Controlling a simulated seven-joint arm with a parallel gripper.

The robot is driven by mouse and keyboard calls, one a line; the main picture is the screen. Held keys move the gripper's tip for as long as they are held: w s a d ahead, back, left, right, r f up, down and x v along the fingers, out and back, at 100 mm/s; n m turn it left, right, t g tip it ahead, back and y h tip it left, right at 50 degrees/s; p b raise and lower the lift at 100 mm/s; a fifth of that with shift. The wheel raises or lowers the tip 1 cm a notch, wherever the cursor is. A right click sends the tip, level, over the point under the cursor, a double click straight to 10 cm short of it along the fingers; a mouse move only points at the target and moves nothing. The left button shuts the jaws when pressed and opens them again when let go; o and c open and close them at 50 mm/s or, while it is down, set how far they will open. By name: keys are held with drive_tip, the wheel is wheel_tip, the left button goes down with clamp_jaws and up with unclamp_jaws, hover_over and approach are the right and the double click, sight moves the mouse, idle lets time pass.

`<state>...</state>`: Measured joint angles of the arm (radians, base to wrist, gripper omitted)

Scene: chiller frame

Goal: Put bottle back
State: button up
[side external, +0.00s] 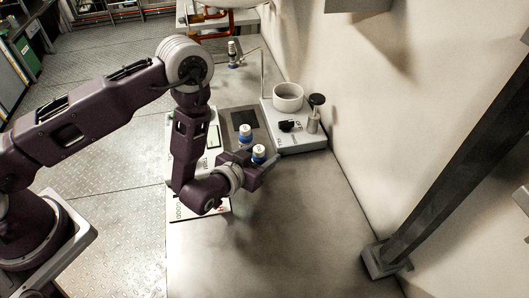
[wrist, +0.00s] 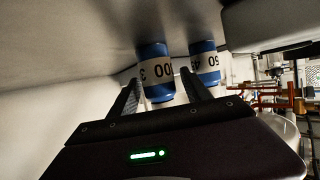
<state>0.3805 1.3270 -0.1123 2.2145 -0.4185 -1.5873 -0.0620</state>
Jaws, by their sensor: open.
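Two small blue bottles with white bands stand near my gripper. In the side external view the nearer bottle (side external: 258,153) has a white top and shows at my gripper's fingers (side external: 254,163). The other bottle (side external: 245,134) stands just behind it. In the wrist view the nearer bottle (wrist: 156,72) is at the opening between my two dark fingers (wrist: 161,90), which are apart. The second bottle (wrist: 205,65) is beyond the right finger. Contact between the fingers and the nearer bottle cannot be told. The bottles' lower parts are partly hidden in the side view.
A pale device (side external: 296,141) with a white dish (side external: 287,93) and a black-topped metal item (side external: 314,115) stands behind right. Another small bottle (side external: 233,52) is farther back. A slanted dark post (side external: 450,155) stands at right. The front of the grey bench (side external: 280,245) is clear.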

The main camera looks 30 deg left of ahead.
drive_tip(key=v, duration=0.5)
drive_tip(key=shift+s+r, duration=0.15)
drive_tip(key=shift+s, duration=0.25)
drive_tip(key=shift+w+r, duration=0.25)
drive_tip(key=shift+r, duration=0.05)
drive_tip(key=shift+n+g, duration=0.7)
drive_tip(key=w+r, duration=0.1)
drive_tip(key=r, duration=0.1)
drive_tip(key=w+r, duration=0.1)
drive_tip(key=r, duration=0.1)
drive_tip(key=w+r, duration=0.1)
drive_tip(key=r, duration=0.1)
drive_tip(key=shift+w+a+r, duration=0.1)
drive_tip(key=shift+r, duration=0.2)
wheel_tip(320, 180, up, 5)
drive_tip(key=g, duration=0.1)
wheel_tip(320, 180, up, 10)
drive_tip(key=g+h, duration=0.2)
hover_over(256, 157)
drive_tip(key=s+a, duration=0.4)
drive_tip(key=s+a+r+g+y, duration=0.1)
drive_tip(key=s+a+r, duration=0.2)
drive_tip(key=s, duration=0.9)
drive_tip(key=s+a+r+m+g+y, duration=0.1)
drive_tip(key=s+a, duration=0.4)
drive_tip(key=s, duration=0.7)
wheel_tip(256, 157, up, 3)
drive_tip(key=shift+a+f+g, duration=0.15)
drive_tip(key=shift+f+g, duration=0.1)
drive_tip(key=shift+g, duration=0.55)
